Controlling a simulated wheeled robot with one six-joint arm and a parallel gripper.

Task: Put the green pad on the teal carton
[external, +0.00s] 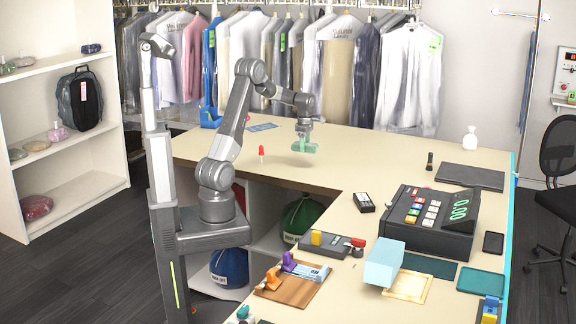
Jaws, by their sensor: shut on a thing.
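My gripper (304,139) is shut on the green pad (304,147) and points down over the back part of the counter. The pad is light green and flat, and a shadow lies on the counter below it, so it is held above the surface. The fingertips are small here and partly merge with the pad. The teal carton (382,265) is a pale blue-green box on the front right part of the counter, well to the right of and nearer the camera than my gripper. Its top looks bare.
A wooden frame (412,287) and a dark green mat (428,265) lie right of the carton. A cash register (430,222) stands behind it. A grey stapler-like device (325,244) and a small dark handset (364,202) lie between. A red-topped item (261,151) stands left of my gripper.

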